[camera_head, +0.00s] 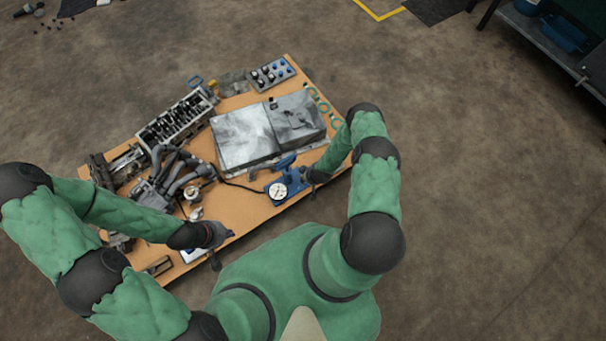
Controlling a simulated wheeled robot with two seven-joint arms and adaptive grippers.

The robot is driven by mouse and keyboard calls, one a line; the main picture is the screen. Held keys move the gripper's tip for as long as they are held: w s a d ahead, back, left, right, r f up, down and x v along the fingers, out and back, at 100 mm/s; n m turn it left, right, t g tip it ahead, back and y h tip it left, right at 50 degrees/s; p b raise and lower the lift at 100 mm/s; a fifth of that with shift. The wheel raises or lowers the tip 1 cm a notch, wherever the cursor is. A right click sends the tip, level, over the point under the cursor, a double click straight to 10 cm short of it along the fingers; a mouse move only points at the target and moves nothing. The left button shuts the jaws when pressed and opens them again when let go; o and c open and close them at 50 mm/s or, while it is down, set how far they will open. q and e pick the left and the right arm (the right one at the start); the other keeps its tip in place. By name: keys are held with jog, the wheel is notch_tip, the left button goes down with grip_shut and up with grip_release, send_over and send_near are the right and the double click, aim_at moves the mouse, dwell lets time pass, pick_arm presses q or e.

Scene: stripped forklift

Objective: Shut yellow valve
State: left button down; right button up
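A small yellow part (212,85) shows at the table's far edge, beside a blue piece; it is too small to tell whether it is the yellow valve or how it is turned. My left gripper (216,240) is dark and small, low over the near left edge of the table, beside a blue and white item (197,254). My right gripper (310,181) is at the table's near right side, close to a blue device with a round white dial (278,190). I cannot tell whether either gripper is open or shut, or touches anything.
The wooden table (240,209) carries an engine block (176,121), grey pipes, a metal case (245,138) and a panel with several knobs (271,74). A black cable runs to the dial device. Bare floor surrounds the table; a shelf (548,45) stands at the upper right.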

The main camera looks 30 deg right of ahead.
jog(key=b+x, duration=0.3)
jog(key=x, duration=0.4)
jog(key=shift+w+f, duration=0.1)
jog(key=shift+f, duration=0.15)
grip_shut()
